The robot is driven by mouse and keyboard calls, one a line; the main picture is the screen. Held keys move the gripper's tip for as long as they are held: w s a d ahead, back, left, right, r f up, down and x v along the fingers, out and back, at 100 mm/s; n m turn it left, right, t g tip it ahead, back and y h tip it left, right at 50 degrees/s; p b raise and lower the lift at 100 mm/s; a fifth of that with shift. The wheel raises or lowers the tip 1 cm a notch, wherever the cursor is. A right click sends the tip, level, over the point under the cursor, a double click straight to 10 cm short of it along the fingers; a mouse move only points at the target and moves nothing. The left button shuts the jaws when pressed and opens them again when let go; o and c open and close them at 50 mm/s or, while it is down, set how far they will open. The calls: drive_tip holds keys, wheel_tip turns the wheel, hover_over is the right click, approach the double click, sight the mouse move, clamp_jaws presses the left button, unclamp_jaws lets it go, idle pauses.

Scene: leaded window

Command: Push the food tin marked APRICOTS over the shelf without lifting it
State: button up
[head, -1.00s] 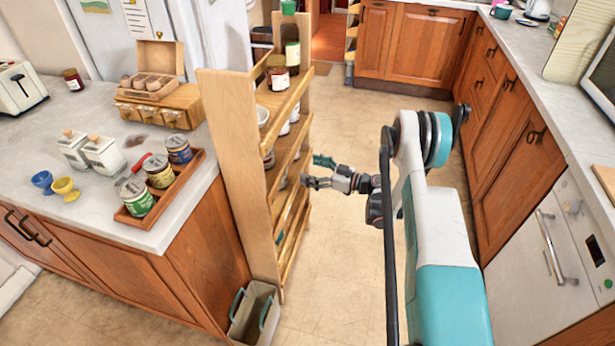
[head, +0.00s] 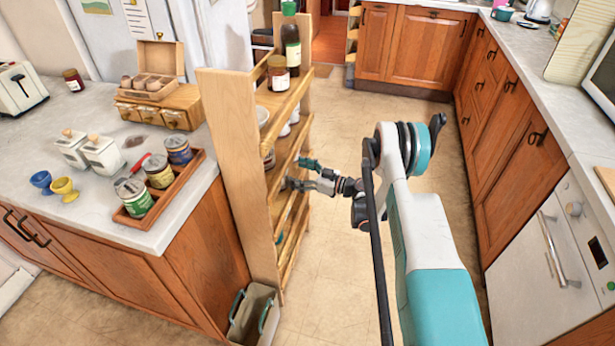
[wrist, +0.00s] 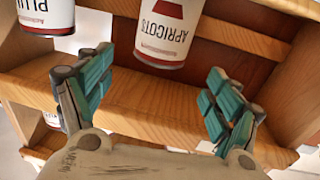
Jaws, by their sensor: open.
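The APRICOTS tin (wrist: 168,32) shows upside down at the top middle of the wrist view, white with a dark red band, on a wooden shelf. My gripper (wrist: 155,95) is open, its teal fingers apart, with the tin beyond and between the fingertips; no contact shows. In the head view my gripper (head: 296,173) is at the open side of the wooden shelf unit (head: 236,160), near a middle shelf. I cannot make out the APRICOTS label in the head view.
A tin marked PLUM (wrist: 46,14) stands left of the apricots in the wrist view. A wooden shelf edge (wrist: 160,105) crosses in front of my fingers. Jars and a bottle (head: 291,42) stand on the unit's top shelf. The floor (head: 345,250) right of the unit is clear.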

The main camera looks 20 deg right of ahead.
drive_tip(key=b+x, duration=0.1)
drive_tip(key=x, duration=0.7)
drive_tip(key=shift+w+b, duration=0.15)
drive_tip(key=shift+b, duration=0.2)
drive_tip(key=c, duration=1.5)
drive_tip(key=shift+w, duration=0.1)
